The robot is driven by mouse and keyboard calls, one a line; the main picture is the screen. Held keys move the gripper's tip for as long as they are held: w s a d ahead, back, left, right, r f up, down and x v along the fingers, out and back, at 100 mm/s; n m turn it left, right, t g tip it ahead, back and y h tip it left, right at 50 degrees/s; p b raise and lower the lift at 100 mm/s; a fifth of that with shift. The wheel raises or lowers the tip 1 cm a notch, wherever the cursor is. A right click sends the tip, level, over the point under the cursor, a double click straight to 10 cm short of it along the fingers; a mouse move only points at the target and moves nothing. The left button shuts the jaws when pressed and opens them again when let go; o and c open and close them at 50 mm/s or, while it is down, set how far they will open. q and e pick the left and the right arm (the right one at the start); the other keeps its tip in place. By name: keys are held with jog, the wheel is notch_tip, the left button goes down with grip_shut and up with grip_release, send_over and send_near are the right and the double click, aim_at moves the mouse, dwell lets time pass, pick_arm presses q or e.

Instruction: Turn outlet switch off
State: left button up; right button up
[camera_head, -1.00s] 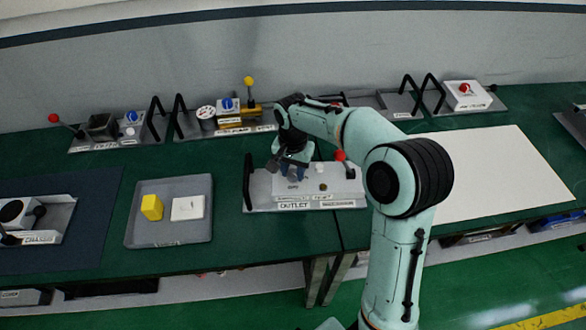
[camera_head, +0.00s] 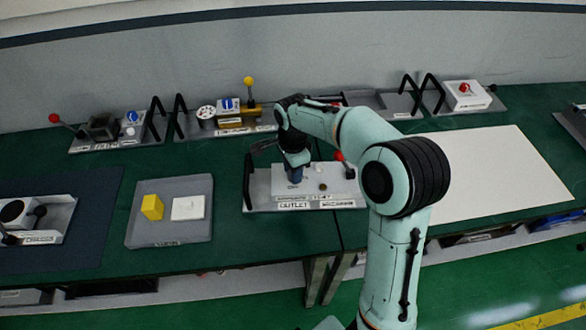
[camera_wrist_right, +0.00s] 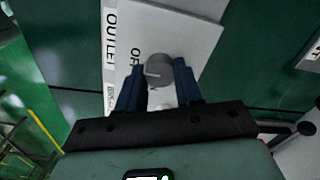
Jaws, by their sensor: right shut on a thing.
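The outlet module (camera_head: 262,190) is a light grey panel labelled OUTLET with a black handle at its left, on the green table. Its switch, a round grey knob (camera_wrist_right: 159,69), shows in the right wrist view next to lettering that starts with "O". My right gripper (camera_head: 294,178) points down over the left part of the panel. In the right wrist view its two blue fingers (camera_wrist_right: 157,82) stand on either side of the knob, shut on it. In the head view the gripper hides the knob. My left gripper is not in view.
A red-knobbed lever (camera_head: 340,156) stands close to my right wrist on the module's right. A grey tray (camera_head: 170,237) with a yellow block (camera_head: 151,206) and a white block (camera_head: 188,207) lies to the left. A white sheet (camera_head: 500,175) lies to the right.

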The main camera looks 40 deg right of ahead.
jog(key=shift+m, duration=0.3)
jog(key=o, duration=1)
jog(key=shift+o, duration=0.2)
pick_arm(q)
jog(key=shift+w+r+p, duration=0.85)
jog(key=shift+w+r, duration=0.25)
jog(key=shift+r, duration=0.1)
pick_arm(e)
notch_tip(320, 180, up, 14)
jog(key=shift+f, duration=0.25)
